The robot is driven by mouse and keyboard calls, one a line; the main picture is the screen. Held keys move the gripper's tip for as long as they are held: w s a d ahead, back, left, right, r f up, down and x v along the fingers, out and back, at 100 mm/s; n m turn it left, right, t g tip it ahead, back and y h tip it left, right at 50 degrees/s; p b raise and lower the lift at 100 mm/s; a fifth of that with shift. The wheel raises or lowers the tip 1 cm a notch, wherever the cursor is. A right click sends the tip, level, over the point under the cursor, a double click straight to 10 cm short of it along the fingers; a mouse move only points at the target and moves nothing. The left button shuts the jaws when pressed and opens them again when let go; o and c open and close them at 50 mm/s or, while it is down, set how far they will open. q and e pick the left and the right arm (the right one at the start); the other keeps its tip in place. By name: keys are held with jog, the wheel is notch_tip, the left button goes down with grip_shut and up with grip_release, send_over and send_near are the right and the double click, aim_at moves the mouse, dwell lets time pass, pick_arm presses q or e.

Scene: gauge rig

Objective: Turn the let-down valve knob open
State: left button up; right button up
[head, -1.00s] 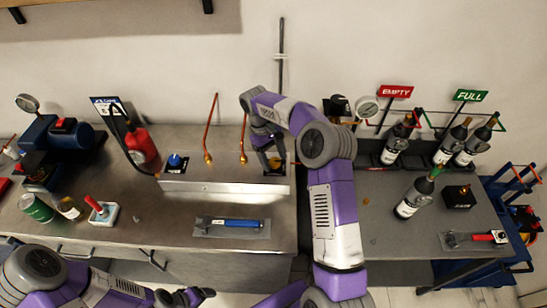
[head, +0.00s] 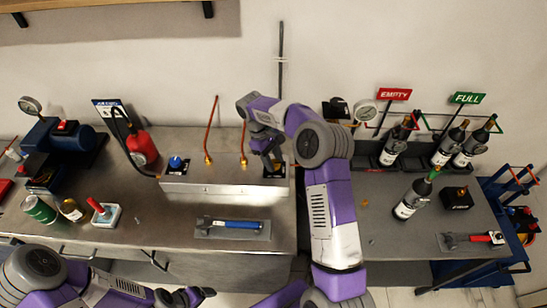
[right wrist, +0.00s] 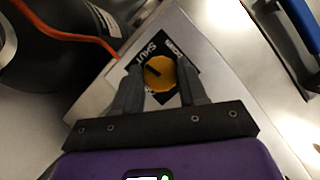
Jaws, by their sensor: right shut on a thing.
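The let-down valve knob is a round yellow knob (right wrist: 174,74) with a dark mark on its left side. It sits on a black label plate (right wrist: 152,46) reading SHUT, with a second word partly hidden beside it. My right gripper (right wrist: 160,72) is shut on the knob, one finger at each side. In the head view my right gripper (head: 272,167) is at the right end of the low metal box (head: 222,189) and hides most of the knob. My left gripper (head: 183,297) hangs low in front of the bench, away from the box; its jaw gap is unclear.
A blue knob (head: 177,163) and two copper tubes stand on the box. A red bottle (head: 142,147) is to the left. A blue-handled tool (head: 234,225) lies in front. Dark bottles (head: 396,145) stand on the right bench. An orange hose (right wrist: 70,32) passes near the gripper.

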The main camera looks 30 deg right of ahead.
jog(key=n+h+p, duration=0.1)
jog(key=n, duration=0.1)
jog(key=shift+a+r+n+t, duration=0.1)
jog(key=shift+n+t, duration=0.2)
jog(key=shift+n, duration=0.1)
jog(key=n, duration=0.2)
jog(key=n+t+h+p, duration=0.1)
jog(key=n, duration=0.1)
jog(key=shift+s+a+n+p, duration=0.1)
jog(key=shift+s+n+p, duration=0.05)
jog(key=shift+n+p, duration=0.15)
jog(key=n+t, duration=0.1)
jog(key=n, duration=0.1)
jog(key=n+t, duration=0.1)
jog(key=n, duration=0.1)
jog(key=shift+s+h+p, duration=0.1)
jog(key=shift+h+p, duration=0.2)
jog(key=shift+p, duration=0.1)
jog(key=shift+s+n+t, duration=0.1)
jog(key=shift+n+t, duration=0.7)
jog(key=shift+n, duration=1.4)
jog(key=shift+p, duration=0.3)
jog(key=o, duration=1.1)
jog(key=shift+c, duration=0.2)
